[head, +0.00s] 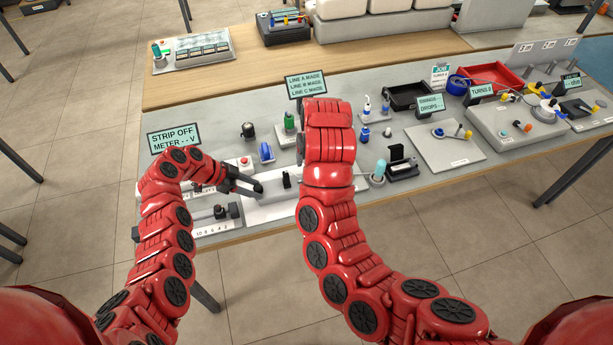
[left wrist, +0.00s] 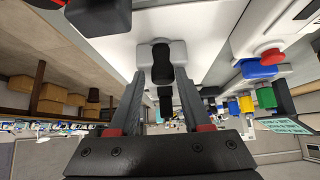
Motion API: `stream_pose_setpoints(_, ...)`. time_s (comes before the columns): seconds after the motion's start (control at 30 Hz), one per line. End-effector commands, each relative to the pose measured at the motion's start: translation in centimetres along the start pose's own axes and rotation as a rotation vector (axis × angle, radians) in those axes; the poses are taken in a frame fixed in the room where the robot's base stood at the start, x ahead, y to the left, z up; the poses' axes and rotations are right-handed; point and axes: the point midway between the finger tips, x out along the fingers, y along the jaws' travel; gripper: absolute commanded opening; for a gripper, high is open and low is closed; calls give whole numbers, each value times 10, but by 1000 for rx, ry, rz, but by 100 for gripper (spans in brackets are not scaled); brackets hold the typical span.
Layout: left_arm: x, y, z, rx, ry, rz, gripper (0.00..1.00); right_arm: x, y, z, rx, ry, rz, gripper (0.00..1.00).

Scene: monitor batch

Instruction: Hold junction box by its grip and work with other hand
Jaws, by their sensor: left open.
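A pale grey-white box (head: 262,212), which I take for the junction box, lies near the table's front edge. A black upright grip (head: 287,180) stands on it. My left gripper (head: 258,188) is open, just left of the grip. In the left wrist view, a black grip on a grey mount (left wrist: 162,65) shows ahead, between the open fingertips (left wrist: 160,80); I cannot tell whether they touch it. My right arm (head: 328,145) reaches over the box's right part and hides some of it. The right gripper is hidden behind that arm.
A red button box (head: 245,163) and a blue switch (head: 266,152) stand behind the left gripper. Signs reading STRIP OFF (head: 174,138) and LINE A MADE (head: 306,84) stand on the table (head: 210,118). A grey panel (head: 445,150) and a red tray (head: 490,76) are at right.

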Motion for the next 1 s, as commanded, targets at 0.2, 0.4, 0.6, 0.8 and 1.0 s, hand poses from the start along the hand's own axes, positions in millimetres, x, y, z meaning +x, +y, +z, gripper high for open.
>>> stream_pose_setpoints(0.2,-35,3,12,-12,-19,-4,81,2,0,0,0,0,0,62)
stream_pose_setpoints(0.4,-84,4,4,-5,-4,-11,81,0,0,0,0,0,0,62)
stream_pose_setpoints(0.6,-105,6,1,-9,8,-8,81,0,0,0,0,0,0,62)
stream_pose_setpoints(0.8,-116,6,-1,-3,7,-12,81,0,0,0,0,0,0,62)
stream_pose_setpoints(1.0,-121,6,-3,4,1,-10,81,0,0,0,0,0,0,62)
